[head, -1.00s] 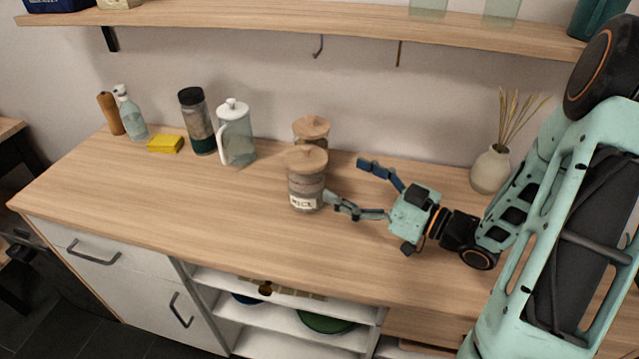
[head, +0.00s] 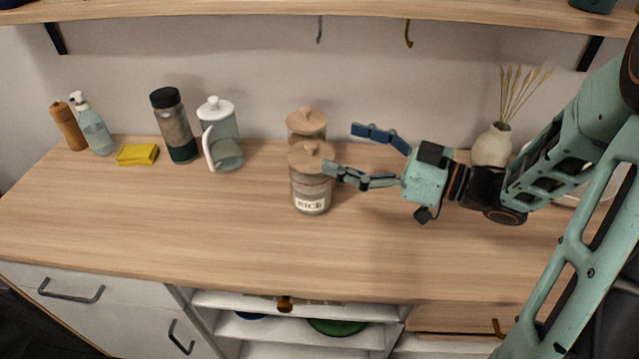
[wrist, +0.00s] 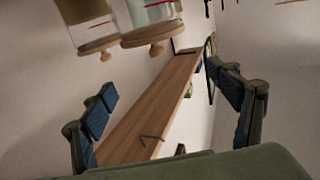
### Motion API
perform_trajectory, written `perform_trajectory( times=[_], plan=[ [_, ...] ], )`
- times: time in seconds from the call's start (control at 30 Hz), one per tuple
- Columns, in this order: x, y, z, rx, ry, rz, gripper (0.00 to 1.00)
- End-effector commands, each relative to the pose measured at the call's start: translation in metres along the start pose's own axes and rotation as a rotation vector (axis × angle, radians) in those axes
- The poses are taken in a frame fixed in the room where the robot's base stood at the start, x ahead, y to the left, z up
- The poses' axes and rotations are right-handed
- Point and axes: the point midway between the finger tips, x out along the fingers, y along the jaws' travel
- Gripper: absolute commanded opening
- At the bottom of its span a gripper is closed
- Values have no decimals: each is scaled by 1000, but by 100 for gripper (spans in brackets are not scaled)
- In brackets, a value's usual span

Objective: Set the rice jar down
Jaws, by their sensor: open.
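The rice jar (head: 312,192) is a clear jar with a wooden knobbed lid and a white label reading RICE. It stands upright on the wooden counter (head: 200,225) in the head view. My gripper (head: 347,151) is open and empty, just right of the jar at about lid height. Its nearer finger ends beside the lid; I cannot tell whether it touches. In the wrist view the scene is inverted: two lidded jars show at the top, the larger likely the rice jar (wrist: 158,10), outside the spread fingers (wrist: 170,105).
A second wooden-lidded jar (head: 307,125) stands close behind the rice jar. A white-lidded pitcher (head: 224,145), dark-capped jar (head: 174,128) and yellow sponge (head: 137,155) are to the left. A vase (head: 492,146) stands behind my arm. The counter's front is clear; a shelf (head: 250,12) hangs above.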

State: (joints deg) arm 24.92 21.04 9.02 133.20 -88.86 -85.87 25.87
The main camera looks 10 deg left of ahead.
Motion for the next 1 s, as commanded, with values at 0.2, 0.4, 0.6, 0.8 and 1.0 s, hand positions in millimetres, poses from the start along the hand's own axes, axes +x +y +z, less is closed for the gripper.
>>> perform_trajectory(
  times=[0.2, 0.4, 0.6, 0.8, 1.0],
  plan=[
    [1, -1, 30, 7, 0, -4, 82],
    [1, -1, 71, 7, 0, -3, 82],
    [19, -2, 80, -1, -1, -7, 82],
    [32, -2, 80, 0, 0, -6, 82],
    [61, -2, 80, -1, 0, -7, 82]
  ],
)
